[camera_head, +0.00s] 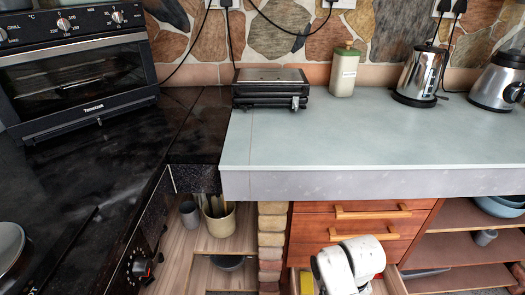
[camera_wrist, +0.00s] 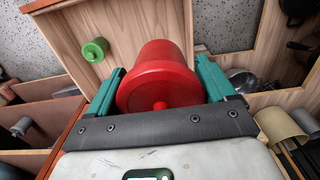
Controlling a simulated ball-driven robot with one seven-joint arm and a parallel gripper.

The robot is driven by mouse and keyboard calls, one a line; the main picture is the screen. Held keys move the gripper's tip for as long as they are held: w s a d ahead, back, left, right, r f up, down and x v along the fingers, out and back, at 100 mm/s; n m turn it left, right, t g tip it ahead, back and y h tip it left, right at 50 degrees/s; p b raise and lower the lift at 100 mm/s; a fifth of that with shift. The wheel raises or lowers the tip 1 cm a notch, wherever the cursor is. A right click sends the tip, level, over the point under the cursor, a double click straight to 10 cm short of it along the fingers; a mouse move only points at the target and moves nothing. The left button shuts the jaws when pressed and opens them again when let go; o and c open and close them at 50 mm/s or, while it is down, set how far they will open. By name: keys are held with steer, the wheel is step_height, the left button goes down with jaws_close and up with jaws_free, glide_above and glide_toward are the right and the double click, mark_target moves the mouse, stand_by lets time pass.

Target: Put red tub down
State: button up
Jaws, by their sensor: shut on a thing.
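The red tub (camera_wrist: 158,85) is a round, tapered tub with a small knob on its near face. In the wrist view it sits between the two teal fingers of my gripper (camera_wrist: 163,88), which press on its sides. It appears over or in an open pale wooden drawer (camera_wrist: 72,30); I cannot tell whether it touches the drawer floor.
A green round item (camera_wrist: 95,50) lies in the drawer, left of the tub. Wooden shelves hold a grey cup (camera_head: 485,237). A utensil pot (camera_head: 218,220) stands lower left. The pale worktop (camera_head: 340,130) has clear room in front of a black grill (camera_head: 270,87).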

steer(key=s+r+p, duration=0.4)
steer(key=r+p, duration=0.5)
steer(key=shift+s+r, duration=0.15)
steer(key=shift+r, duration=0.15)
